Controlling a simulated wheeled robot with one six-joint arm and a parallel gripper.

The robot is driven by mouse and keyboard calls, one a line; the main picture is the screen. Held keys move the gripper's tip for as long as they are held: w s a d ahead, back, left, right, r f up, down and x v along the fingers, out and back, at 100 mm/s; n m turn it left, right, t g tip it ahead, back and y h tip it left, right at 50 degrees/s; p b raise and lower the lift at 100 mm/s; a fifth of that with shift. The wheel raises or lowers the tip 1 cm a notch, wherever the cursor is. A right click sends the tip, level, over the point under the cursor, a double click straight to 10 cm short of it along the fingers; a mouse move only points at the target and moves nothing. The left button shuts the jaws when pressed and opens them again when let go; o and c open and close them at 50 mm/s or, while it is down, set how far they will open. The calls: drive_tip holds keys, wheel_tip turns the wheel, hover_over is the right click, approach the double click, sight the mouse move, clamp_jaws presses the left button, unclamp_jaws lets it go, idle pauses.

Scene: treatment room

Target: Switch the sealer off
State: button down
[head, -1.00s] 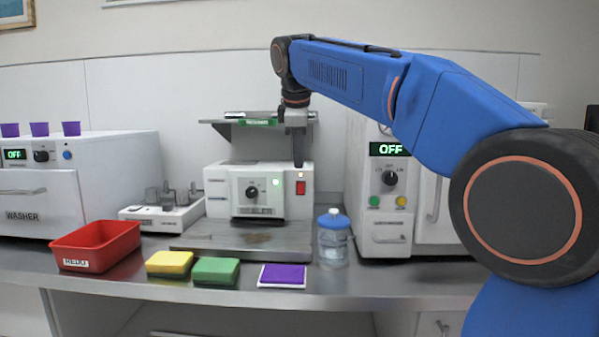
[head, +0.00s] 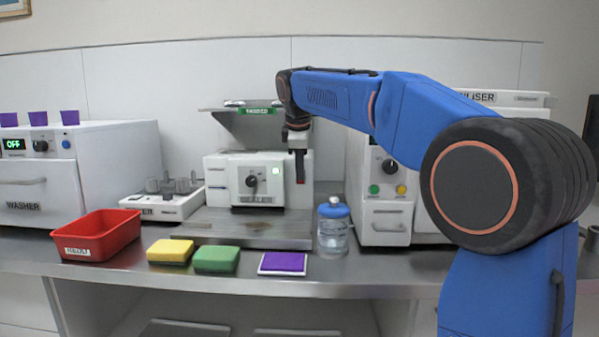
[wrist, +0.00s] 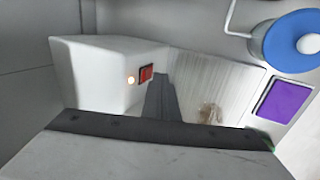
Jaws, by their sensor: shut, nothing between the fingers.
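In the wrist view my shut, empty fingers (wrist: 160,80) are just right of the switch. I cannot tell whether they touch it.
A blue-capped bottle (head: 333,228) stands to the right of the sealer's metal plate (head: 230,228). A purple pad (head: 284,262), green sponge (head: 216,259), yellow sponge (head: 170,251) and red bin (head: 97,235) lie along the front. A shelf (head: 225,111) is above the sealer.

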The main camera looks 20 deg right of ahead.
drive_tip(key=shift+w+d, duration=0.15)
drive_tip(key=shift+w, duration=0.25)
drive_tip(key=shift+r, duration=0.1)
drive_tip(key=shift+w, duration=0.25)
drive_tip(key=shift+d+r, duration=0.1)
drive_tip(key=shift+r, duration=0.15)
drive_tip(key=shift+r, duration=0.6)
